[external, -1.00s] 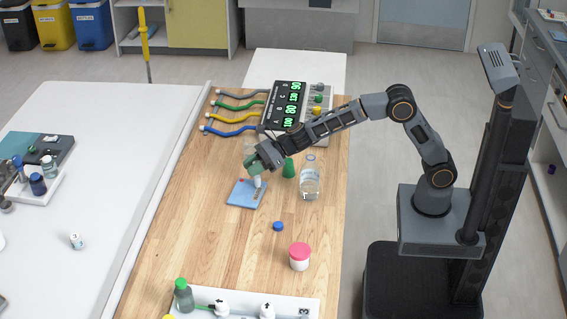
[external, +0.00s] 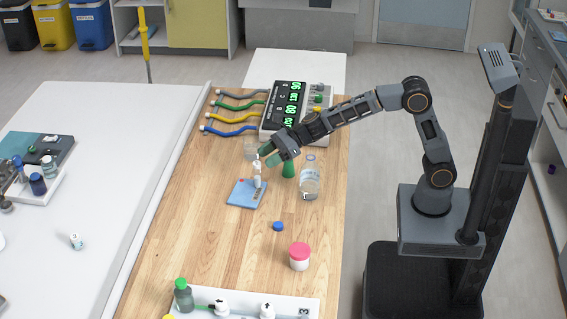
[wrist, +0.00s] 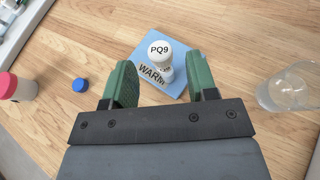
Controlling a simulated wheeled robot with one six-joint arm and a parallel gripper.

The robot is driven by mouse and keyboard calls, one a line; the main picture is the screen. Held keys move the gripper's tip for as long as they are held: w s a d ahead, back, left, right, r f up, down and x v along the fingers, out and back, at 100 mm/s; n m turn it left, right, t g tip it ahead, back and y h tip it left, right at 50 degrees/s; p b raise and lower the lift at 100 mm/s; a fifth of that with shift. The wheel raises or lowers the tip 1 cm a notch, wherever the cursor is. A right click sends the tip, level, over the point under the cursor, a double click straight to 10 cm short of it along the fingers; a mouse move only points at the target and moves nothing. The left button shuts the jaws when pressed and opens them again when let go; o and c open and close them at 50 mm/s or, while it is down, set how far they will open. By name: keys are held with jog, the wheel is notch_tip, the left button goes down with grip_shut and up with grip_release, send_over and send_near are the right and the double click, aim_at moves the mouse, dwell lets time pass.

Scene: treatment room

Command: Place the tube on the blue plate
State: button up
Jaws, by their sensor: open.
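The tube (external: 257,177) is white and stands upright on the blue plate (external: 239,196), near the plate's back right part. In the wrist view the tube's round white top (wrist: 159,49) reads PQ9, and the blue plate (wrist: 179,84) shows beneath it. My gripper (external: 268,156) has green fingers and is open, above and just behind the tube. In the wrist view the two fingers appear on either side of the tube, with gaps between.
A blue cap (external: 278,226) and pink-lidded jar (external: 300,257) are nearer the front. Bare wood lies around the plate's front.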

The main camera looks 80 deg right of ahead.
jog(key=v, duration=0.6)
